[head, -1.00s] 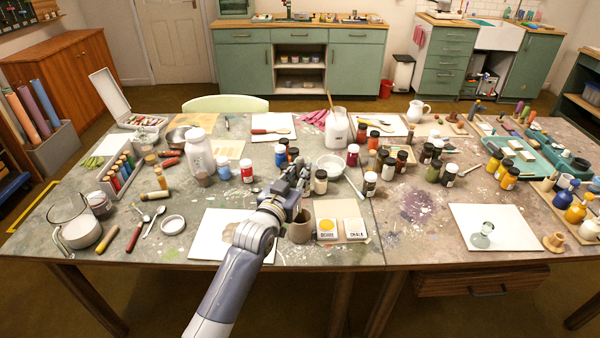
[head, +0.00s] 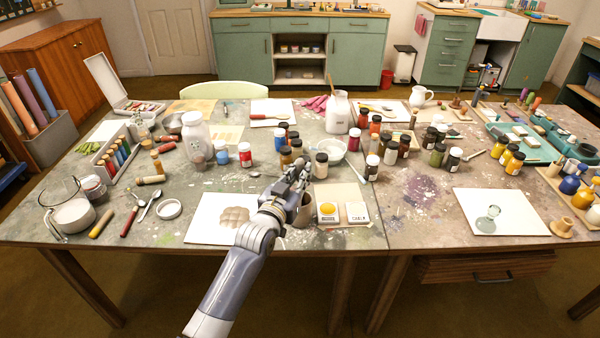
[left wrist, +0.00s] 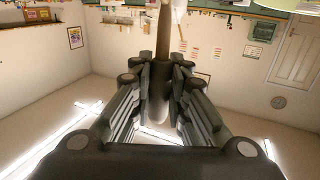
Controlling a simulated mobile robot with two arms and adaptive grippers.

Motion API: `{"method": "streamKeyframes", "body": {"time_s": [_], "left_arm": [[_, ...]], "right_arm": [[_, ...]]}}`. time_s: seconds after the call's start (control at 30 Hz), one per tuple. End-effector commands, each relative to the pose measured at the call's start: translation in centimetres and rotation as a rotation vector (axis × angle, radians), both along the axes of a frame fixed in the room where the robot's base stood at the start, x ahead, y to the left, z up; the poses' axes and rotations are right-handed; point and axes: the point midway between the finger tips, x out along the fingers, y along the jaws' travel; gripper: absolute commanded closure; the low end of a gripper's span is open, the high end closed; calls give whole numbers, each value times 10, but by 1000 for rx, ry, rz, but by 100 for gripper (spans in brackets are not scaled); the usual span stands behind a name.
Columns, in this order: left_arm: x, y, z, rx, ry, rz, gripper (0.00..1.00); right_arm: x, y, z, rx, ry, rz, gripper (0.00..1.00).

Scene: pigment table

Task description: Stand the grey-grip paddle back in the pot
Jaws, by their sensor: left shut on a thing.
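My left gripper (head: 298,178) is above the front middle of the table. In the left wrist view my left gripper (left wrist: 160,85) is shut on the paddle (left wrist: 165,35). Its tan shaft runs up between the fingers, and a pale grey rounded end shows below them. I cannot tell whether the paddle touches the pot. My right gripper is not in view.
A yellow and a white box (head: 327,212) stand right of the pot. A white sheet with a brown patch (head: 205,220) lies left of my arm. Several paint jars (head: 321,165) and a white bowl (head: 331,160) stand close behind. A white jug holding a stick (head: 338,115) is further back.

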Motion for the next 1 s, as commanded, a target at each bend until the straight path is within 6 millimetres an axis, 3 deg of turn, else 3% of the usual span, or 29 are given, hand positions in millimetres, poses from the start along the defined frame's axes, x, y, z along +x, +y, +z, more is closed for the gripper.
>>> {"method": "streamKeyframes", "body": {"time_s": [0.23, 0.27, 0.33, 0.77, 1.0], "left_arm": [[0, 0, 0, 0, 0, 0, 99], [0, 0, 0, 0, 0, 0, 78], [0, 0, 0, 0, 0, 0, 62], [-3, 2, 0, 0, 0, 0, 61], [-30, 13, 0, 0, 1, 0, 61]], "right_arm": [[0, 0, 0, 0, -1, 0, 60], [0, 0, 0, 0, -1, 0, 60], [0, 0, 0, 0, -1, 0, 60], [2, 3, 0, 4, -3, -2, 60], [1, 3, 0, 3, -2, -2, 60]]}}
